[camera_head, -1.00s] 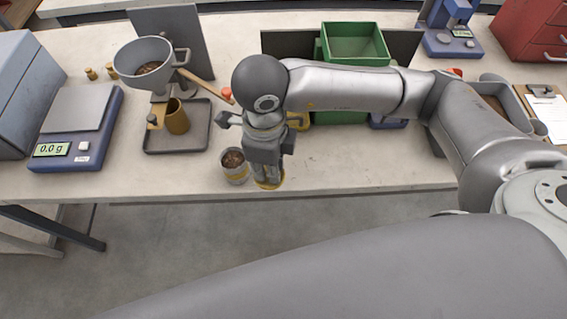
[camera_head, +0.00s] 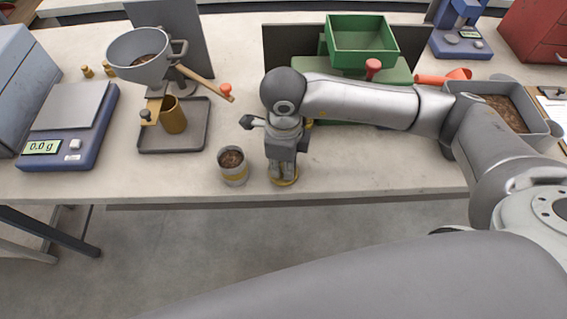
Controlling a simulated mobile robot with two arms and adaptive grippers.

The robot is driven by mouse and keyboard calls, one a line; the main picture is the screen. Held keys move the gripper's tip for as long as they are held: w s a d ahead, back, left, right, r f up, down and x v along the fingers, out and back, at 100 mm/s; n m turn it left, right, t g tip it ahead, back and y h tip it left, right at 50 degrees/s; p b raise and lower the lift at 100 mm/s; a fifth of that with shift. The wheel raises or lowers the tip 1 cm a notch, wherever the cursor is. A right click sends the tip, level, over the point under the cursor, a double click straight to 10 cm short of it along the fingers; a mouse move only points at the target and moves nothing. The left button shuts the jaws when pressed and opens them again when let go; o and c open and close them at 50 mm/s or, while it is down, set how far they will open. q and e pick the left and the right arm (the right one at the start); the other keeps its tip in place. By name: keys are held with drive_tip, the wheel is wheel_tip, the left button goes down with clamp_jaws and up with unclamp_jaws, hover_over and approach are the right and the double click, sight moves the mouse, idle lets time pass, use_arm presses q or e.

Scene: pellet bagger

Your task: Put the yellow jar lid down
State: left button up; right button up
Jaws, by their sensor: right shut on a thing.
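The yellow jar lid (camera_head: 286,182) is at the front part of the bench, under the fingertips of my right gripper (camera_head: 283,172). The right gripper points down and is shut on the lid, most of which the fingers hide. The lid is at or very near the bench top; I cannot tell if it touches. My left gripper is not in view.
A grey tray (camera_head: 198,142) holds a brass cup (camera_head: 173,115) below a grey hopper (camera_head: 139,57). A blue scale (camera_head: 71,123) reads 0.0 g. A green machine (camera_head: 361,38) stands behind my right arm. A pellet bin (camera_head: 543,128) is at right. The bench's front edge (camera_head: 150,199) is close.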

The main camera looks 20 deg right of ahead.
drive_tip(key=shift+f, duration=0.15)
drive_tip(key=o, duration=0.8)
drive_tip(key=shift+c, duration=0.2)
drive_tip(key=shift+r, duration=0.55)
wheel_tip(320, 180, up, 11)
drive_tip(key=b, duration=0.2)
drive_tip(key=shift+r, duration=0.15)
drive_tip(key=shift+s, duration=0.1)
